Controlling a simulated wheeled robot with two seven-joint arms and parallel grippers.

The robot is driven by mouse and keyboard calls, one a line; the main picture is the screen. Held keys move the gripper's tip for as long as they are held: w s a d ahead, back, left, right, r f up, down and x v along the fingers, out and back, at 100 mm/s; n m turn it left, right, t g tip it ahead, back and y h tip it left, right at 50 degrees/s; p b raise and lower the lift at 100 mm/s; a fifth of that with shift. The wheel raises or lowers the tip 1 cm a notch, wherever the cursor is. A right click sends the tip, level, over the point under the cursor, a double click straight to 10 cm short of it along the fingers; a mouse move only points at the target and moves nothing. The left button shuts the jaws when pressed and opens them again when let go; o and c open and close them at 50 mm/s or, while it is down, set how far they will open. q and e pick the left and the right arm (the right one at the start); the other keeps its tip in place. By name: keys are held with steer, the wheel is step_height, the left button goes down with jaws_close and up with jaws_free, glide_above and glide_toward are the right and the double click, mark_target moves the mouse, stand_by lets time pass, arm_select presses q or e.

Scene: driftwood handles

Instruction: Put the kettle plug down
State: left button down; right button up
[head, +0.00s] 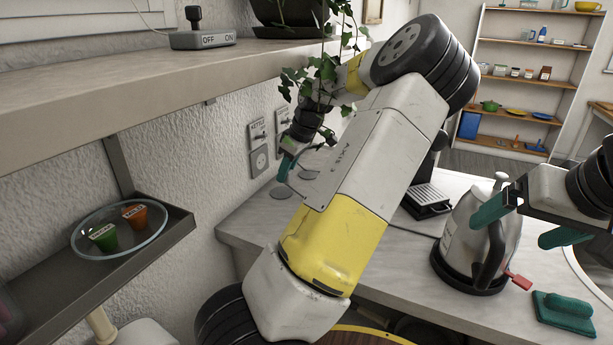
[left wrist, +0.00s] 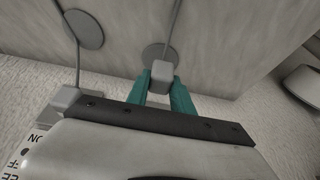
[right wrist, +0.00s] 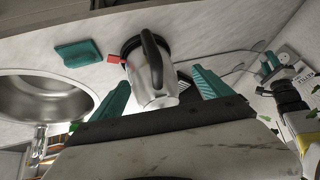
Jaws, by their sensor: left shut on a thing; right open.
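My left gripper (left wrist: 163,88) is shut on a small grey plug (left wrist: 162,72), whose cord runs away over the pale worktop. In the head view my left gripper (head: 287,166) is close to the wall, beside a socket plate labelled KETTLE (head: 258,132); the plug is hard to make out there. The silver kettle (head: 458,235) stands upright on its dark base on the worktop (head: 375,268), and shows in the right wrist view (right wrist: 145,80). My right gripper (head: 530,222) is open and empty, its fingers above and beside the kettle; it also shows in the right wrist view (right wrist: 162,92).
Another grey plug (left wrist: 65,98) sits at the wall. Two flat grey discs (left wrist: 83,29) (left wrist: 152,54) lie on the worktop. A shelf (head: 100,90) with a plant (head: 325,70) overhangs the left.

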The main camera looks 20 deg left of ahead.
mark_target(285, 182)
arm_select(q)
steer(key=shift+w+a, duration=0.15)
steer(key=shift+a, duration=0.25)
steer(key=shift+f, duration=1.8)
steer(key=shift+f, duration=0.15)
steer(key=shift+f, duration=0.25)
steer(key=c, duration=1.1)
jaws_free()
steer(key=shift+r, duration=0.15)
